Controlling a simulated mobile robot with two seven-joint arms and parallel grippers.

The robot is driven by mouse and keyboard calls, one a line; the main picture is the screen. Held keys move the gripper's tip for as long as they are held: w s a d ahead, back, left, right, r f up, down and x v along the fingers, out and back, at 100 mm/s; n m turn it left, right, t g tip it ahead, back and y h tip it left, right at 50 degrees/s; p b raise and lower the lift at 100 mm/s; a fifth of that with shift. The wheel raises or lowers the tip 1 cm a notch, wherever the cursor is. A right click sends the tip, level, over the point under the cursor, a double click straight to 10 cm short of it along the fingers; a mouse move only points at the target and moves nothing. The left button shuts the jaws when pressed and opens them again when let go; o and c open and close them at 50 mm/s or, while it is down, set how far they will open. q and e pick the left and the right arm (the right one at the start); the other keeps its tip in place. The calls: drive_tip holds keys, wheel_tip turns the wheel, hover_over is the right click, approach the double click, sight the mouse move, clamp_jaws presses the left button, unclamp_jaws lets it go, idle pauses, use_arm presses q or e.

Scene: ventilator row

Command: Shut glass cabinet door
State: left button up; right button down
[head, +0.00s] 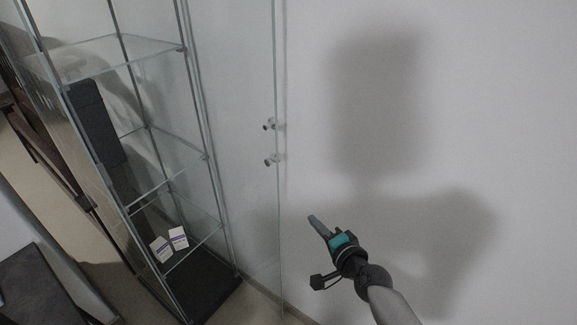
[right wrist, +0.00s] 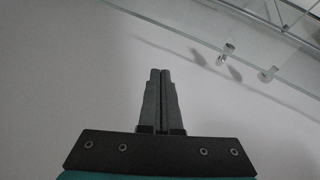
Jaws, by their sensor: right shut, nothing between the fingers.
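The glass cabinet (head: 205,155) stands left of centre in the head view, with a thin metal frame and glass shelves. Its glass door (head: 243,130) stands open, swung out to the right toward the wall. Two small knobs (head: 270,125) sit near the door's free edge. In the right wrist view the door (right wrist: 190,40) crosses the top right, and a knob (right wrist: 225,54) shows on it. My right gripper (head: 314,221) is shut and empty, to the right of the door edge and below the knobs, apart from the door. My left gripper is not in view.
A white wall (head: 470,130) fills the right side, with my shadow on it. Two small white boxes (head: 178,238) are low in the cabinet. A dark piece of furniture (head: 40,290) is at the lower left.

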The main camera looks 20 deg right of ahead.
wheel_tip(320, 180, up, 12)
drive_tip(key=w+m+t, duration=0.3)
drive_tip(key=w+a+b, duration=0.1)
drive_tip(key=w+b, duration=0.1)
drive_tip(key=w, duration=0.8)
drive_tip(key=shift+y, duration=0.4)
drive_tip(key=a, duration=0.1)
drive_tip(key=s+a+p, duration=0.2)
drive_tip(key=shift+s+a+f, duration=0.25)
drive_tip(key=shift+a, duration=0.15)
